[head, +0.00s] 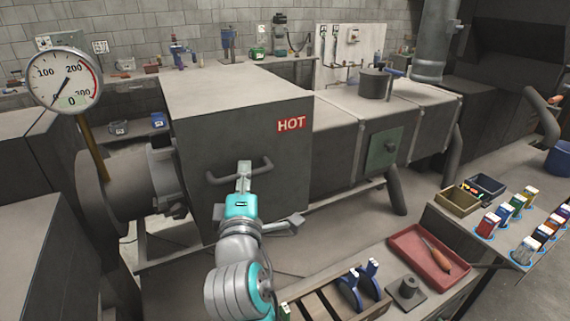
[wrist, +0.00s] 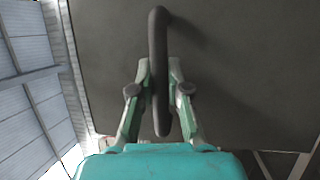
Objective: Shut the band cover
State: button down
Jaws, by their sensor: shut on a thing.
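A large grey metal housing (head: 240,110) with a red HOT label (head: 291,124) stands in front of me. It looks like the band cover, but I cannot tell which edges are its own. A dark bar handle (head: 221,178) is fixed across its front face. My gripper (head: 243,172) is shut on the middle of this handle. In the wrist view my gripper (wrist: 160,80) has one finger on each side of the handle (wrist: 158,112), with the dark front panel (wrist: 240,70) behind it.
A pressure gauge (head: 65,80) and a round flanged part (head: 103,195) stand at the left. A long grey duct (head: 335,130) with a green hatch (head: 384,148) runs right. A bench with a red tray (head: 420,252), coloured containers and a wooden rack (head: 320,305) lies front right.

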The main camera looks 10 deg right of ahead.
jog(key=s+a, duration=0.1)
jog(key=a, duration=0.2)
jog(key=s+a, duration=0.1)
jog(key=a, duration=0.3)
jog(key=s+a, duration=0.1)
jog(key=a, duration=0.2)
jog(key=shift+s+a, duration=0.2)
jog(key=c, duration=1.1)
grip_release()
jog(key=shift+a, duration=0.15)
jog(key=shift+c, duration=0.2)
jog(key=d+v, duration=0.1)
jog(key=v, duration=1.1)
jog(key=shift+a, duration=0.35)
jog(key=shift+s, duration=0.1)
